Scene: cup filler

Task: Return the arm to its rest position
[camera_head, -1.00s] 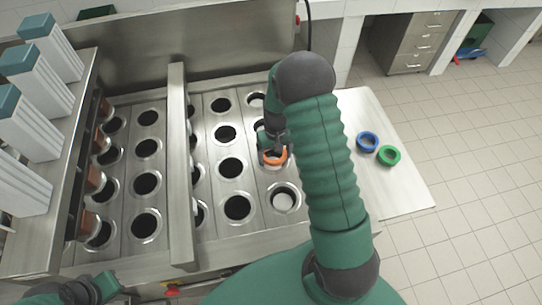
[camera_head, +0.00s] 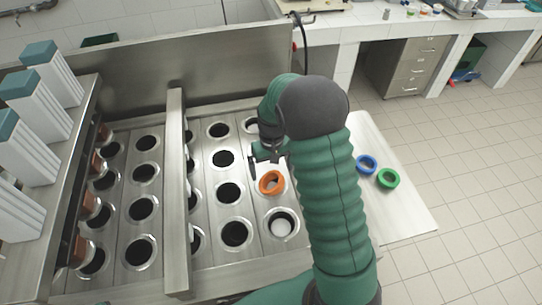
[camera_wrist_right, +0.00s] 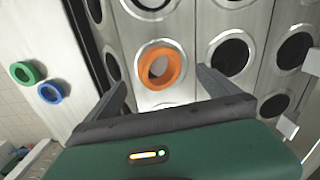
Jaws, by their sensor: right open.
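My right gripper (camera_head: 266,160) is open and empty above the metal cup plate, just beyond the orange ring in the head view. The orange ring (camera_head: 271,183) sits at a hole in the right-hand column of the plate. In the right wrist view the orange ring (camera_wrist_right: 161,66) lies ahead of the two spread fingers (camera_wrist_right: 165,90), apart from them. My right arm, green and ribbed, hides part of the plate's right side. My left gripper is not in the head view.
A blue ring (camera_head: 366,165) and a green ring (camera_head: 388,178) lie on the pale side table (camera_head: 398,215) at the right. A raised metal bar (camera_head: 176,200) divides the plate. Tall white dispensers (camera_head: 45,105) stand at the left.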

